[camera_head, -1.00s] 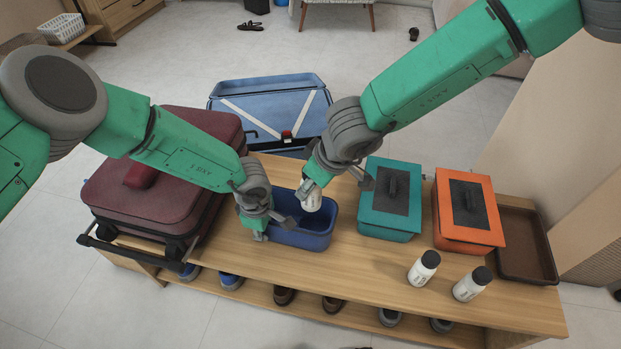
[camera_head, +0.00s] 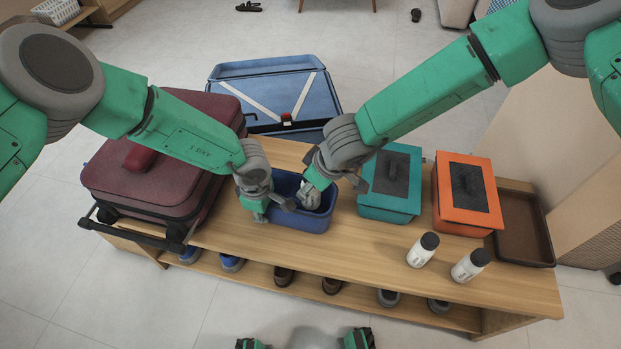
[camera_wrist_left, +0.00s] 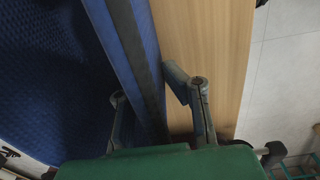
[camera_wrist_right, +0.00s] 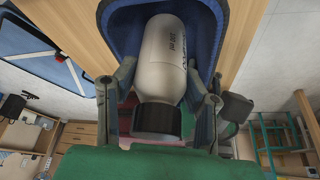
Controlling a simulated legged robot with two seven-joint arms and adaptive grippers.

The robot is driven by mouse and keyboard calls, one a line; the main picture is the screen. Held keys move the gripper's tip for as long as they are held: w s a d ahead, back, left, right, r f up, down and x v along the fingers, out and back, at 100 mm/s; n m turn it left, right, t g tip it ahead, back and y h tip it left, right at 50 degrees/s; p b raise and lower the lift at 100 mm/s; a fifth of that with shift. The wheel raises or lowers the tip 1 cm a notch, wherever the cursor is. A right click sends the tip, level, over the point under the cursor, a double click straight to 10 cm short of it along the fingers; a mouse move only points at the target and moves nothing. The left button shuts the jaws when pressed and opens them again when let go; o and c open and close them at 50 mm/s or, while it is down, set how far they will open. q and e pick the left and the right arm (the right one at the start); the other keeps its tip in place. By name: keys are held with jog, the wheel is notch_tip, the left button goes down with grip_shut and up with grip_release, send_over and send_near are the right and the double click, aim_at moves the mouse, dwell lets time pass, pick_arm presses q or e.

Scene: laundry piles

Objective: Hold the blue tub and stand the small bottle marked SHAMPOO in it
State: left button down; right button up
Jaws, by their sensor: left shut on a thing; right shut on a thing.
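The blue tub (camera_head: 317,221) sits on the wooden bench, between the maroon suitcase and the teal box. My left gripper (camera_head: 270,208) is shut on the tub's near left wall; in the left wrist view the wall (camera_wrist_left: 140,60) runs between its fingers. My right gripper (camera_head: 318,187) is shut on a small white bottle (camera_head: 308,198), which is inside the tub's opening. In the right wrist view the bottle (camera_wrist_right: 165,65) has its dark cap toward the gripper and its base toward the tub floor. Its lettering shows only in part. I cannot tell whether its base touches the floor.
Two white bottles with dark caps (camera_head: 422,250) (camera_head: 470,265) stand at the bench's front right. A teal box (camera_head: 390,208), an orange box (camera_head: 468,221) and a brown tray (camera_head: 524,253) are to the right. The maroon suitcase (camera_head: 150,185) is left; an open blue suitcase (camera_head: 265,90) lies behind.

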jog(key=shift+f, duration=2.95)
jog(key=o, duration=1.3)
pick_arm(q)
jog(key=shift+s+a+f, duration=0.1)
pick_arm(e)
jog(key=shift+w+r, duration=0.15)
jog(key=shift+r, duration=4.35)
